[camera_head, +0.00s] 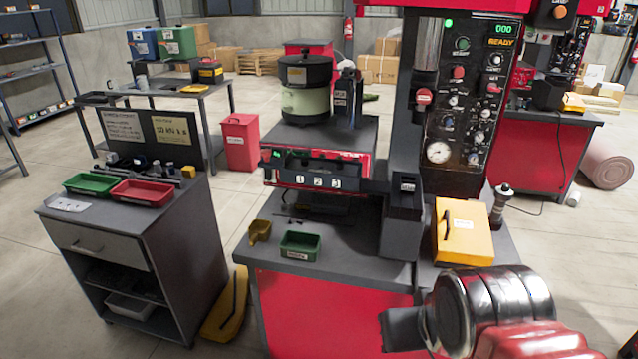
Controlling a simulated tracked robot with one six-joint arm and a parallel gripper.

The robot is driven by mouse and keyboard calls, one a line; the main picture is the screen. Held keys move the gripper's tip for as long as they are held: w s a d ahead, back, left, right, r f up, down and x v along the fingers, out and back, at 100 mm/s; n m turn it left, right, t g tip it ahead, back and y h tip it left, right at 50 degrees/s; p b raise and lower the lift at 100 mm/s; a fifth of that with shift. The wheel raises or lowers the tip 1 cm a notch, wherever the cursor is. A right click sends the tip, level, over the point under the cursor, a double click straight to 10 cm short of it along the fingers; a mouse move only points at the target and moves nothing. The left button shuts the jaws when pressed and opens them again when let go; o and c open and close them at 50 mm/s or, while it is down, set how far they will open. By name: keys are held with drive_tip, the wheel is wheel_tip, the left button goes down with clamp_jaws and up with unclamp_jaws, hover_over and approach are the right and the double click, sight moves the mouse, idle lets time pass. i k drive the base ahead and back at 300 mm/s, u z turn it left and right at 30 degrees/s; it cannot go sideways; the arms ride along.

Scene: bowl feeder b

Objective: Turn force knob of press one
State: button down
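The press (405,140) stands right of centre, with a red base and a dark column. Its black control panel (465,105) faces me and carries several knobs and buttons, a round gauge (439,152) and a green display reading 000 above READY. The panel labels are too small to read, so I cannot tell which knob is the force knob. My arm (490,310) reaches in at the bottom right, below and apart from the panel. A dark block (402,330) at its left end may be my gripper; its fingers cannot be made out.
A yellow box (463,232) and a dark upright lever (501,200) stand between my arm and the panel. A bowl feeder (306,90) and a green tray (300,246) are left of the column. A second press station (550,140) is behind right.

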sight(484, 113)
drive_tip(key=k, duration=0.95)
drive_tip(key=u, duration=0.5)
drive_tip(key=i, duration=1.55)
drive_tip(key=z, duration=0.55)
